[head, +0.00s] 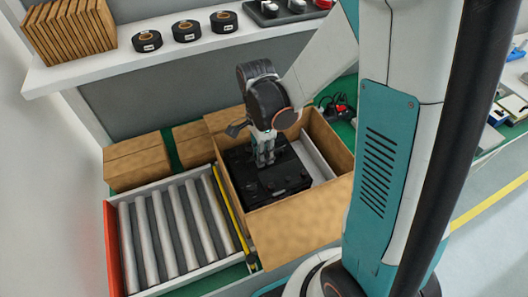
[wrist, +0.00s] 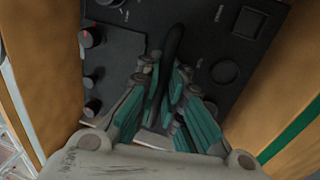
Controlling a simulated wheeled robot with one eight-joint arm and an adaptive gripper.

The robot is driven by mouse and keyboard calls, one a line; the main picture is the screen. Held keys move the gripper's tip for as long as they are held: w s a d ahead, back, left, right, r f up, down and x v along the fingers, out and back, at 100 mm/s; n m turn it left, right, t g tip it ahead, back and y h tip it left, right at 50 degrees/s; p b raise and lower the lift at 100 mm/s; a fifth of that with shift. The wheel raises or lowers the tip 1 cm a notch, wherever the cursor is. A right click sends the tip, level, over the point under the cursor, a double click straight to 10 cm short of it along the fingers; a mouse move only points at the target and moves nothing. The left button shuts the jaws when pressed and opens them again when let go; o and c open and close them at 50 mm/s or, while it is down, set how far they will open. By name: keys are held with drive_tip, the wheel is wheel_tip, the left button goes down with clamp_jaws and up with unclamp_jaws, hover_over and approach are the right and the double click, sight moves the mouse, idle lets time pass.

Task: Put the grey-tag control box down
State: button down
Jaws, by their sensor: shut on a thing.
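The black control box (head: 285,182) is inside an open cardboard carton (head: 301,229) in the head view. Knobs, a square switch and a dark handle show on the control box's top (wrist: 215,38) in the wrist view. My gripper (head: 264,158) reaches down into the carton from above. Its teal fingers (wrist: 166,92) are closed around the dark upright handle (wrist: 172,50) of the control box. The box looks roughly level. I cannot tell whether it touches the carton floor, and I cannot make out a grey tag.
A roller conveyor (head: 170,232) lies left of the carton. Closed cardboard boxes (head: 137,160) stand behind it. A shelf (head: 160,58) above holds black tape rolls (head: 187,31) and a stack of brown boards (head: 68,33). The carton walls stand close around the control box.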

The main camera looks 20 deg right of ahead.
drive_tip(key=c, duration=1.7)
unclamp_jaws()
drive_tip(key=shift+r, duration=0.1)
wheel_tip(320, 180, up, 11)
drive_tip(key=w+p, duration=0.2)
drive_tip(key=p, duration=0.2)
drive_tip(key=s+r+n+t, duration=0.9)
drive_tip(key=r+n, duration=0.2)
drive_tip(key=n, duration=0.7)
drive_tip(key=shift+r, duration=0.15)
